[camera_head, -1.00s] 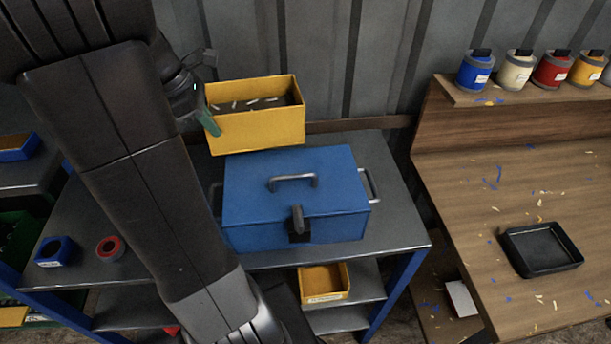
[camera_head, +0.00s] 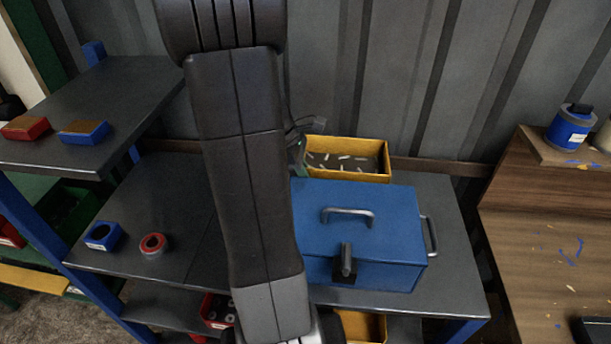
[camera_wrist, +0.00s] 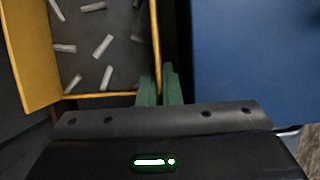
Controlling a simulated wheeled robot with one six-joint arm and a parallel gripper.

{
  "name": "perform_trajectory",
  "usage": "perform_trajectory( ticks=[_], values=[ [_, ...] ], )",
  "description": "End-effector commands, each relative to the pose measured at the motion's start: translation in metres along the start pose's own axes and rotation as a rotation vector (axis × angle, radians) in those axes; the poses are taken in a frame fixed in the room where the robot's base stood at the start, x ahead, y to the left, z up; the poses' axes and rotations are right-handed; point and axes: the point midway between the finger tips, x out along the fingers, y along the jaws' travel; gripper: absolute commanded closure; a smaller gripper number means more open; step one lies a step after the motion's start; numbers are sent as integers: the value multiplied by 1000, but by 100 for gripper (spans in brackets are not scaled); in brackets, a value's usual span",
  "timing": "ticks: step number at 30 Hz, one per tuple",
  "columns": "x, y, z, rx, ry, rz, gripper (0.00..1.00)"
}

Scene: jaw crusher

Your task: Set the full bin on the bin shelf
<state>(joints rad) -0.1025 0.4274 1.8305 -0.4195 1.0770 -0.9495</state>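The yellow bin (camera_head: 380,160) is behind the blue box (camera_head: 400,215) in the head view, its lower part hidden. Several pale, rod-like pieces lie in it. In the wrist view the bin (camera_wrist: 28,60) fills the left side. My gripper's green fingers (camera_wrist: 158,88) are closed on the bin's wall beside the blue box. In the head view my arm hides most of my gripper (camera_head: 299,152). I cannot tell whether the bin touches anything beneath it. A dark shelf (camera_head: 95,85) at the upper left carries a red bin (camera_head: 25,128) and a blue bin (camera_head: 84,132).
The blue box stands on a dark bench (camera_head: 445,215). A corrugated wall (camera_head: 400,70) closes the back. A wooden table (camera_head: 530,240) stands right. The upper-left shelf has bare room behind its bins.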

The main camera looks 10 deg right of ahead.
Motion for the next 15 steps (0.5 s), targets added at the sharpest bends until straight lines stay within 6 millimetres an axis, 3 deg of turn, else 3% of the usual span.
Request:
perform_trajectory(
  ticks=[14,15],
  values=[
    [10,0,-4,1,-1,2,100],
    [10,0,-4,1,0,0,90]
  ],
)
